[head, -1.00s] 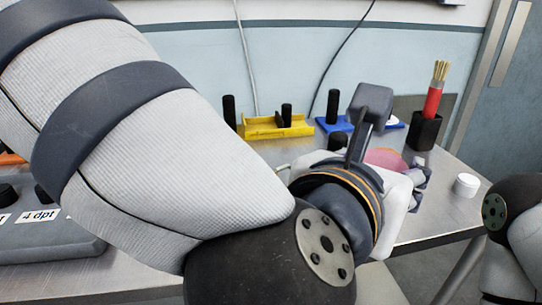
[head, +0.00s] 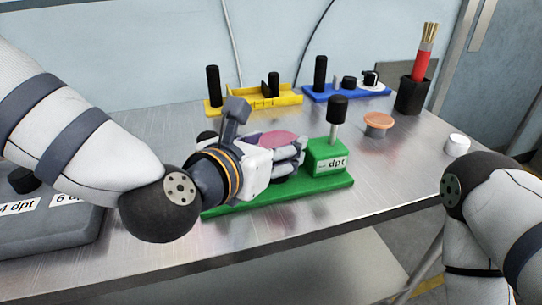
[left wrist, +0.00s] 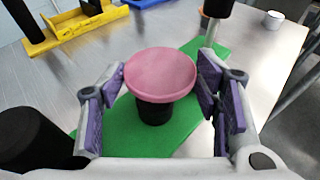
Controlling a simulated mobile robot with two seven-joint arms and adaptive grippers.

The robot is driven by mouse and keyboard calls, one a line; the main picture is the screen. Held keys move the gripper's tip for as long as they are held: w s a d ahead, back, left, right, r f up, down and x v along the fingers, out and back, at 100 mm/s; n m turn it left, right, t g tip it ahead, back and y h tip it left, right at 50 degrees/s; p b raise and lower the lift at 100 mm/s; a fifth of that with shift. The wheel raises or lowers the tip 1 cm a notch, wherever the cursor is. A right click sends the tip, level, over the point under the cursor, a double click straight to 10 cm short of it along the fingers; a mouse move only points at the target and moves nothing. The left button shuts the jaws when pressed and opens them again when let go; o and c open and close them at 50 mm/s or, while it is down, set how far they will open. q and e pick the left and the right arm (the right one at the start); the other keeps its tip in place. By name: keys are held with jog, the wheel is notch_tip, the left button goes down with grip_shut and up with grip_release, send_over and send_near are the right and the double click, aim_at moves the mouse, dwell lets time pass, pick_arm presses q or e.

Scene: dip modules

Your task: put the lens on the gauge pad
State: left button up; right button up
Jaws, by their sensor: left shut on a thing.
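The lens is a pink disc (head: 276,138), also in the left wrist view (left wrist: 160,74). My left gripper (head: 284,152) is shut on the lens, its purple-padded fingers (left wrist: 160,78) at opposite edges. The lens sits directly over a short black round post (left wrist: 154,110) on the green base (head: 325,187); this post looks like the gauge pad. I cannot tell whether lens and post touch. A green block (head: 326,157) marked "dpt" with a black-knobbed lever (head: 337,110) stands on the base's right end. My right gripper is out of view.
Behind are a yellow tray (head: 262,101) and a blue base (head: 345,93) with black posts. An orange-topped round stand (head: 378,121), a white cap (head: 457,144) and a black cup (head: 412,98) stand right. A grey labelled box (head: 60,235) is left. The table's right front is clear.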

pick_arm(q)
jog(key=shift+w+a+f+b, duration=0.15)
jog(key=shift+f, duration=0.75)
jog(key=shift+w+a+f+b, duration=0.1)
jog(key=shift+f+b, duration=0.05)
jog(key=shift+f, duration=0.7)
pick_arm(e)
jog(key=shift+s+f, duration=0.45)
pick_arm(q)
jog(key=shift+f, duration=0.25)
jog(key=o, duration=0.7)
jog(key=shift+c, duration=0.2)
